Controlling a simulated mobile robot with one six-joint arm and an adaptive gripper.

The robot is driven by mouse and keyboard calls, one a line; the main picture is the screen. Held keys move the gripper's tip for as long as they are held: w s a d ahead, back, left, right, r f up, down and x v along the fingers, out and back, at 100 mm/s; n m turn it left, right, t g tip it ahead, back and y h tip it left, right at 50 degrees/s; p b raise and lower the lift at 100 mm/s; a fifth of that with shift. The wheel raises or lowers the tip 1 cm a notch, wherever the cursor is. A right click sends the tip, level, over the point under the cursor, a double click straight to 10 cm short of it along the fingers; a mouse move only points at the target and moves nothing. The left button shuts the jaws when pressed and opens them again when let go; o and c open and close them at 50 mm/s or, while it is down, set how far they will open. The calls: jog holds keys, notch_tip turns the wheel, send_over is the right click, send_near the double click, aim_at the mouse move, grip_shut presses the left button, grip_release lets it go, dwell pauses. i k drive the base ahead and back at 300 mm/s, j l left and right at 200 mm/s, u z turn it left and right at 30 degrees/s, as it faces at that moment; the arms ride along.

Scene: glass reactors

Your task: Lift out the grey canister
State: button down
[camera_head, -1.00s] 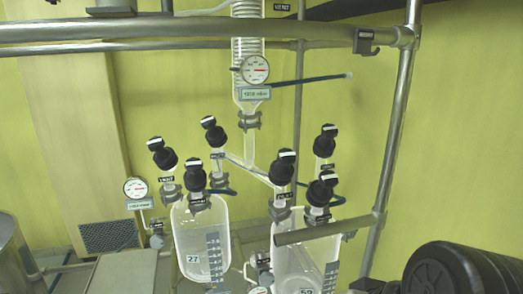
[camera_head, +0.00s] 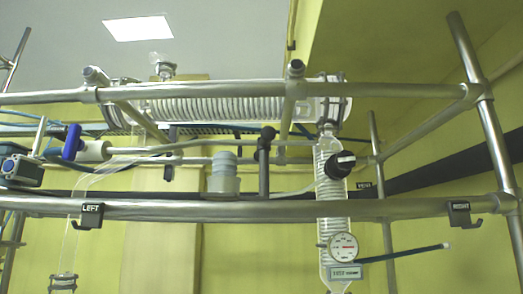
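My gripper is not in view.
A metal frame has a front rail (camera_head: 270,209) with a hook labelled LEFT (camera_head: 91,215) and one labelled RIGHT (camera_head: 460,214). A horizontal glass coil condenser (camera_head: 220,106) lies above. A vertical glass coil column (camera_head: 331,180) carries a round gauge (camera_head: 343,247). A blue-handled valve (camera_head: 73,142) is left.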

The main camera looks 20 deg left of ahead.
aim_at(224, 162)
jog(key=j+u, duration=0.15)
jog(key=u, duration=0.2)
jog(key=j+u, duration=0.1)
jog(key=u, duration=0.25)
jog(key=i+j+u, duration=0.1)
jog(key=u, duration=0.25)
